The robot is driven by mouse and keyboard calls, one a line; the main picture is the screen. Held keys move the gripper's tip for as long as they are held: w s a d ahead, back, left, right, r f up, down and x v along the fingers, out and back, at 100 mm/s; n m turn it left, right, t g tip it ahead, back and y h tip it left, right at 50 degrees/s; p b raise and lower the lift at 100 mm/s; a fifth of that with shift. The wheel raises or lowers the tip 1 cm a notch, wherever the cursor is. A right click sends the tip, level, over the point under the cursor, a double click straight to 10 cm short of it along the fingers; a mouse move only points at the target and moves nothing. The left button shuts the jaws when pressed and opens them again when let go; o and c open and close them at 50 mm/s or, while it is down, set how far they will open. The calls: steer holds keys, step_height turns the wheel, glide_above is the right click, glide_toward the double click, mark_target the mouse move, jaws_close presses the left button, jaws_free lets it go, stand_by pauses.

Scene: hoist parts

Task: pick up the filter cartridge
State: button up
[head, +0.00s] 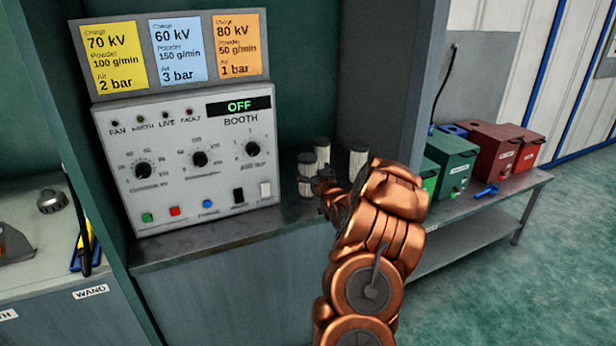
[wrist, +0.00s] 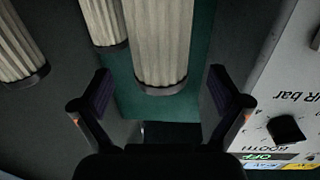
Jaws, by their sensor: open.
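Three pale, pleated filter cartridges with dark end caps stand on the bench in the head view: a front left one (head: 306,176), one behind it (head: 322,153) and a right one (head: 358,162). My gripper (head: 323,183) is close in front of them and partly covers them. In the wrist view my gripper (wrist: 160,98) is open, with nothing between its pads. One filter cartridge (wrist: 163,40) lies straight ahead, centred on the gap between the fingers. A second (wrist: 104,22) is to its left and a third (wrist: 17,45) at the far left.
The grey booth control panel (head: 190,160) stands left of the cartridges; its face also shows close at right in the wrist view (wrist: 290,95). A cabinet wall (head: 385,80) rises behind. Green (head: 452,160) and red boxes (head: 495,145) sit on a lower bench (head: 475,225) at right.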

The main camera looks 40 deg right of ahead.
steer(key=p+x, duration=0.1)
steer(key=x, duration=0.1)
steer(key=shift+w+d+r, duration=0.15)
steer(key=shift+w, duration=0.25)
steer(key=shift+w+d, duration=0.3)
steer(key=shift+w, duration=0.4)
jaws_close()
stand_by(0.3)
